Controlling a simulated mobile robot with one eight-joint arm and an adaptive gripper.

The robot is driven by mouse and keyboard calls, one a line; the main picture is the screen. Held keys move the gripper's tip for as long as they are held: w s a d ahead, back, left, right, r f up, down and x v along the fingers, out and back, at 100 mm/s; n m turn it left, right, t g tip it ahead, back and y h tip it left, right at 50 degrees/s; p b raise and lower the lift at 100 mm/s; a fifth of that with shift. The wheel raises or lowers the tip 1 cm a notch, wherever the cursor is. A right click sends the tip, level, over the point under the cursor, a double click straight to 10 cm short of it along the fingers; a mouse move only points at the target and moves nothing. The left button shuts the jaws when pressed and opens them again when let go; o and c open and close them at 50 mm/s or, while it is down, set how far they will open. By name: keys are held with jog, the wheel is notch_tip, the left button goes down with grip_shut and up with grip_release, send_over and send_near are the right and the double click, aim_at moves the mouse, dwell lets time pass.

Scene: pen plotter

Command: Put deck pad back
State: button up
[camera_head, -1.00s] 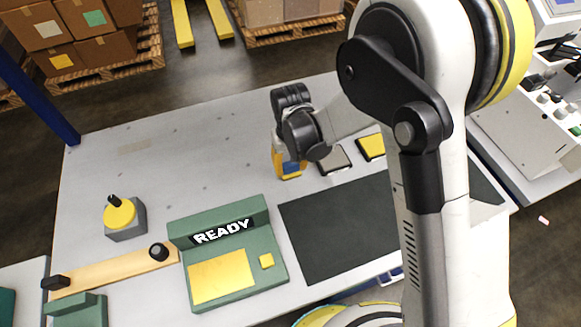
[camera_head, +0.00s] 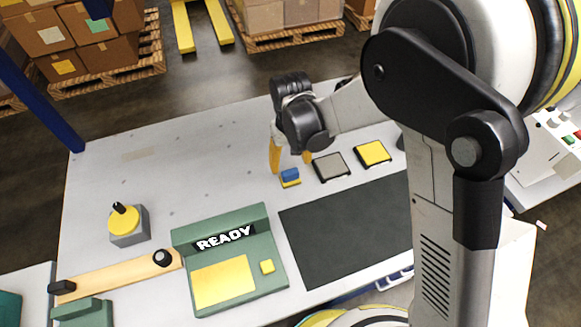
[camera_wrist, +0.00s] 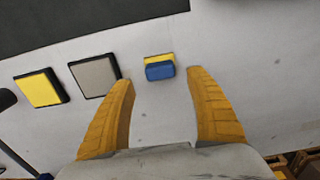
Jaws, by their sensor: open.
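A small block (camera_head: 290,175), blue on top with yellow at its base, sits on the grey table to the left of the framed pads. It also shows in the wrist view (camera_wrist: 159,71). A grey pad (camera_head: 331,166) in a dark frame lies to its right, and a yellow pad (camera_head: 373,153) in a dark frame lies beyond that. I cannot tell which of these is the deck pad. My gripper (camera_head: 291,162) is open over the block. In the wrist view its yellow fingers (camera_wrist: 157,79) stand on either side, with gaps between them and the block.
A dark mat (camera_head: 345,230) lies in front of the pads. The back left of the table (camera_head: 190,165) is mostly clear.

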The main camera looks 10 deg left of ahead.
aim_at(291, 172)
notch_tip(291, 172, up, 6)
jog(key=shift+f+p, duration=0.1)
jog(key=shift+p, duration=0.6)
jog(key=s+d+r+m+t+y, duration=0.1)
jog(key=s+d+r+m+t, duration=0.15)
jog(key=d+r, duration=1.25)
jog(key=s+d+r+m+t, duration=0.1)
jog(key=s+d+m+t, duration=0.1)
jog(key=s+d, duration=0.2)
jog(key=s+d+r+m+t+h, duration=0.1)
jog(key=s+d, duration=0.4)
jog(key=d, duration=0.5)
jog(key=shift+r+m+t, duration=0.3)
jog(key=shift+m+t, duration=0.15)
jog(key=shift+t, duration=0.4)
jog(key=shift+d, duration=0.1)
jog(key=shift+f+b, duration=0.7)
